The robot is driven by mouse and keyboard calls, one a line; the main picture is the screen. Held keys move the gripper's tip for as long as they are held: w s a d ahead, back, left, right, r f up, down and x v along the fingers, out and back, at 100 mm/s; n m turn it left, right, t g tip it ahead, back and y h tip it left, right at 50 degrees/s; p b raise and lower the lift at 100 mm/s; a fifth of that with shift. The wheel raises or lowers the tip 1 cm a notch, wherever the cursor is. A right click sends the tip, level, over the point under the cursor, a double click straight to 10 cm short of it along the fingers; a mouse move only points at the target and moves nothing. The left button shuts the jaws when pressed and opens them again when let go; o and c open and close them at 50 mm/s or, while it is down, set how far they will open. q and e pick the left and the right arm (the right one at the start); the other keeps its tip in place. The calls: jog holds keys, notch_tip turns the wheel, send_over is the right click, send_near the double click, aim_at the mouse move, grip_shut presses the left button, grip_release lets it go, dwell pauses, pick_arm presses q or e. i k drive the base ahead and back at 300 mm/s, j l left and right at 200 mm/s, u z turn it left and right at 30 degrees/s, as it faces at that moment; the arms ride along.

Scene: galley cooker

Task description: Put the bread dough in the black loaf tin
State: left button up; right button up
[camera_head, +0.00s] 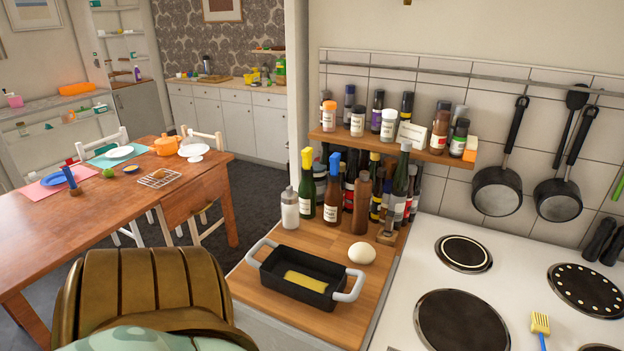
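The black loaf tin (275,271) stands on the wooden counter in the head view, with a light grey handle at each end. A yellow patch lies on its floor. A pale, rounded lump, which looks like the bread dough (361,253), rests on the wood just behind and right of the tin, apart from it. Neither of my grippers shows in this view.
Several bottles (332,190) stand close behind the tin and dough. A spice shelf (390,146) hangs above them. The white hob (420,255) is to the right, with a yellow-headed brush (540,324). A brown ribbed chair-like back (145,290) is at lower left.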

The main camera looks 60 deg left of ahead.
aim_at(304, 283)
jog(key=u, duration=1.6)
